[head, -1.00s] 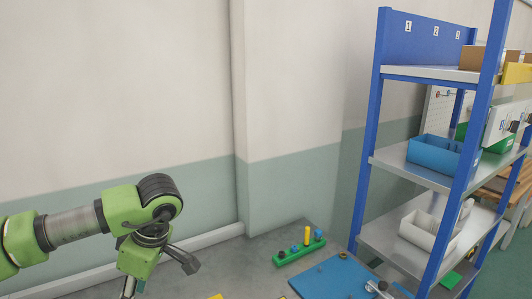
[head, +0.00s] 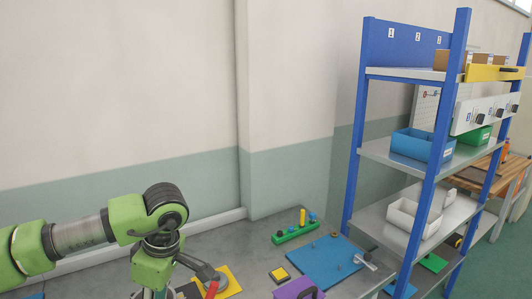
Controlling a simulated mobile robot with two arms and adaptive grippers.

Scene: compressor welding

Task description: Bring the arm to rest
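My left arm (head: 125,220) comes in from the left in the head view, with its green and black wrist joint bent downward over the near left of the grey table. The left gripper's fingertips are not clearly visible; the wrist hides them or they lie past the bottom edge. My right arm and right gripper do not show.
On the grey table (head: 245,240) are a green block with pegs (head: 293,233), a blue plate (head: 325,260), a yellow-black block (head: 279,275) and a purple piece (head: 297,289). A blue-framed shelf (head: 348,190) with a blue bin (head: 422,145) and a white bin (head: 402,222) stands right.

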